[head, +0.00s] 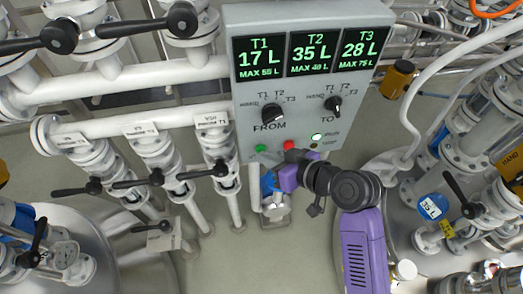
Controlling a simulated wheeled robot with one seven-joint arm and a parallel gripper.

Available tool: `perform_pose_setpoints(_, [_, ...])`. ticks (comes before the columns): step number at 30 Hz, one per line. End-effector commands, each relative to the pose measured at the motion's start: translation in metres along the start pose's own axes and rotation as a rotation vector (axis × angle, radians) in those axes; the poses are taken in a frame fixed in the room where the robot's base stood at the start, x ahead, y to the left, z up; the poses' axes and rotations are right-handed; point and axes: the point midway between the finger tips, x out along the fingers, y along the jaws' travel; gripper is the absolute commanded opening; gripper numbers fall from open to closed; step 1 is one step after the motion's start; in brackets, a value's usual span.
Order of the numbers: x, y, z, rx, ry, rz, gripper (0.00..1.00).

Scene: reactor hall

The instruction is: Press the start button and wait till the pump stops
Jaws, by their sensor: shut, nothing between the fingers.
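The grey control panel (246,90) shows three green readouts: T1 17 L, T2 35 L and T3 28 L, with maximums of 55, 40 and 75 L. Below them are a black FROM knob (272,113) and a black TO knob (333,106). A green button (261,149) and a red button (289,145) sit at the panel's lower edge. My gripper (294,156) is shut and empty, just in front of the panel's lower edge by the red button. Contact cannot be told.
White pipes and black-handled valves (156,178) fill the left. A small blue-and-white pump (275,205) is on the floor under the panel, partly behind my arm.

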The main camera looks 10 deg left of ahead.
Motion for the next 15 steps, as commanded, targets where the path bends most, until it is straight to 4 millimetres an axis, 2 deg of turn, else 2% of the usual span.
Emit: perform_pose_setpoints(15, [-0.012, -0.009, 0.009, 0.001, 0.0, 0.0, 0.0])
